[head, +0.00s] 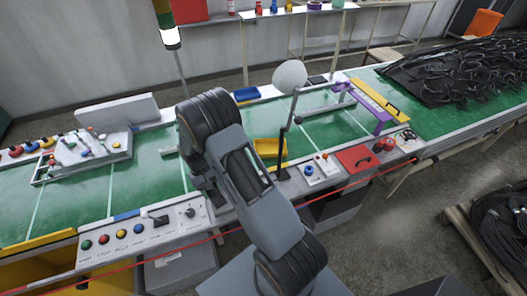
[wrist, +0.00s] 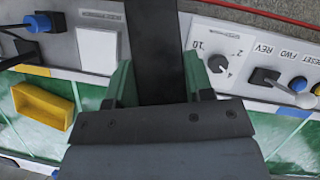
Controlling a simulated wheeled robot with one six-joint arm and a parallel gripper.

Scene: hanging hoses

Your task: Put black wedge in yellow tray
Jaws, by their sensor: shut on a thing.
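My gripper (wrist: 160,80) has green fingers on either side of a long black piece, the black wedge (wrist: 155,45), and is shut on it. The wedge runs up to the top edge of the wrist view. The yellow tray (wrist: 42,106) lies on the green belt to the left of my gripper in that view. In the head view the yellow tray (head: 268,148) sits just right of my arm, and its visible inside looks empty. My arm hides the wedge and most of the gripper there.
A control panel with a dial (wrist: 217,64) and switches runs along the belt's front edge. A lamp-like white disc (head: 290,75) on a post stands by the tray. A blue tray (head: 246,94) and a purple bracket (head: 372,103) are on the line.

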